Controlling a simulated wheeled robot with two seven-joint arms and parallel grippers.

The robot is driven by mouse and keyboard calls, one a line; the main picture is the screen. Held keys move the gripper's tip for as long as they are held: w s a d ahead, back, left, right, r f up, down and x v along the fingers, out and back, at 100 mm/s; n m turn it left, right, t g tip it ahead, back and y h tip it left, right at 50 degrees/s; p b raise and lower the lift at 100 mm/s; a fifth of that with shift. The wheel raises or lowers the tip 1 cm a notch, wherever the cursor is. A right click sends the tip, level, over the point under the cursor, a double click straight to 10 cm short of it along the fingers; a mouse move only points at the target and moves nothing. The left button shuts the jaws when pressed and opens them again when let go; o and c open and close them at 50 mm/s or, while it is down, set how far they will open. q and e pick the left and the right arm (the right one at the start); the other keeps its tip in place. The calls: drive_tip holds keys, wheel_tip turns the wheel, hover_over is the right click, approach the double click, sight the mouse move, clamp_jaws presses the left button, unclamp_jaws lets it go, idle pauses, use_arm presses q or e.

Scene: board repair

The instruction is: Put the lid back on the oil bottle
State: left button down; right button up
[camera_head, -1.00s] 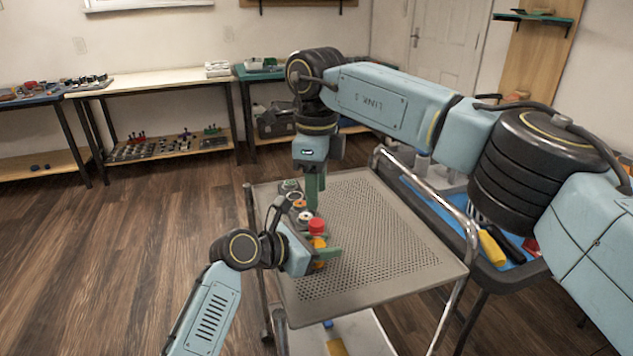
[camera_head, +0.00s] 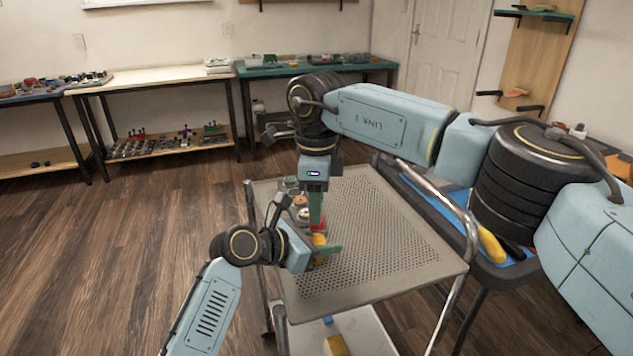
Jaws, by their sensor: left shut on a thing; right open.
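The yellow oil bottle (camera_head: 320,240) stands at the near left part of the perforated cart top, partly hidden by my grippers. My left gripper (camera_head: 325,251) comes in from the left and is shut on the bottle. A red lid (camera_head: 318,225) shows directly above the yellow part; I cannot tell whether it is seated. My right gripper (camera_head: 316,222) points straight down from above, open, with its green fingers at the lid and hiding part of it.
Small round parts (camera_head: 299,201) stand behind the bottle along the left side of the cart top (camera_head: 385,230). The rest of that surface is clear. A blue tray with a yellow-handled tool (camera_head: 491,244) lies to the right.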

drive_tip(key=shift+f, duration=1.4)
clamp_jaws()
drive_tip(key=m, duration=0.5)
drive_tip(key=shift+o, duration=0.8)
unclamp_jaws()
wheel_tip(320, 180, up, 12)
